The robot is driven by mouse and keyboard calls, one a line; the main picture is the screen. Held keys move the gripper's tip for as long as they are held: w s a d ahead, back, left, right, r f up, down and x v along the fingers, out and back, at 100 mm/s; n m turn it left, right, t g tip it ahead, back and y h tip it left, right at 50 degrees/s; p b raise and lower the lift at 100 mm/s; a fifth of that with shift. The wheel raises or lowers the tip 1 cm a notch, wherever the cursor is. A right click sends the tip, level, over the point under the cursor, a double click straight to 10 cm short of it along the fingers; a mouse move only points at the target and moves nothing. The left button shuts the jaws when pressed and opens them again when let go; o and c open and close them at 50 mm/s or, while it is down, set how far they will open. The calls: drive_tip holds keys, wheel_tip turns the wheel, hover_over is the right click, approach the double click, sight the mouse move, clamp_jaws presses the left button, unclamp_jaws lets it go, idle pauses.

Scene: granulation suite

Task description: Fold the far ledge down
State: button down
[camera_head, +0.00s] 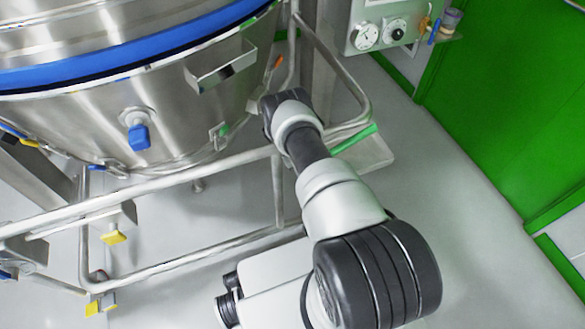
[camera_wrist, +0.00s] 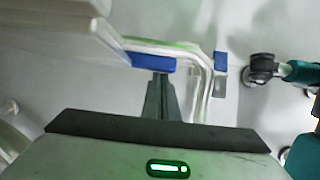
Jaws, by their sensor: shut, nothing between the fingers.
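A flat grey ledge (camera_head: 368,153) with a green strip along its upper edge sticks out from the right end of the tubular rail, just right of my arm. It looks raised, roughly level. I cannot tell for certain that it is the far ledge. My gripper (camera_wrist: 158,98) shows in the wrist view with its dark fingers shut and empty. The fingertips are close under a blue piece (camera_wrist: 150,62) beside a bent pale tube; I cannot tell if they touch. In the head view my arm hides the fingers.
A steel vessel (camera_head: 120,110) with a blue band fills the upper left. The tubular rail (camera_head: 150,190) runs in front of it, with yellow-tabbed brackets (camera_head: 114,237) at left. A gauge box (camera_head: 378,28) is at top right, beside green wall panels (camera_head: 520,110). Grey floor at right is clear.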

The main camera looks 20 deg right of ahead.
drive_tip(key=shift+d, duration=0.15)
idle(0.5)
drive_tip(key=p+v, duration=0.5)
drive_tip(key=v, duration=1.2)
drive_tip(key=shift+r, duration=0.1)
